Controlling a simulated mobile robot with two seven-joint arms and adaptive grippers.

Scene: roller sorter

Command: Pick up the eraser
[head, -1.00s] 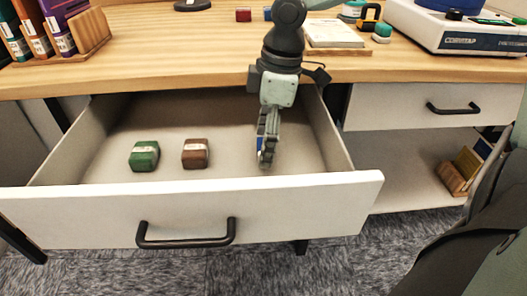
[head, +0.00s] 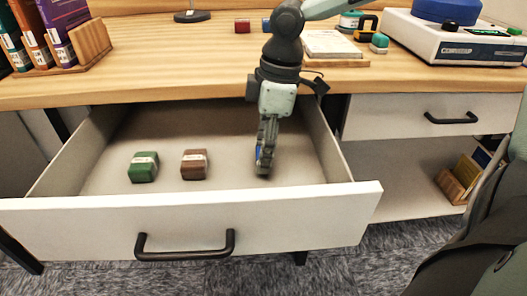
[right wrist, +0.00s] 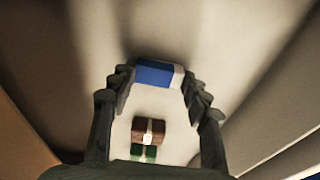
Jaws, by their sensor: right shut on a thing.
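My right gripper (head: 264,165) reaches down into the open drawer (head: 190,222), at its right side. It is shut on a blue eraser with a white end (right wrist: 157,73), which lies between the fingertips in the right wrist view. In the head view only a sliver of blue shows beside the fingers. A green eraser (head: 143,167) and a brown eraser (head: 194,164) lie in the drawer to the left of the gripper. Both also appear in the right wrist view, nearer the palm. My left gripper is not in view.
The drawer's right wall (head: 327,147) is close beside the gripper. The wooden desktop (head: 150,70) overhangs the drawer's back. It holds a book rack (head: 88,45), a red block (head: 242,26), a notepad (head: 331,43) and a white device (head: 450,40).

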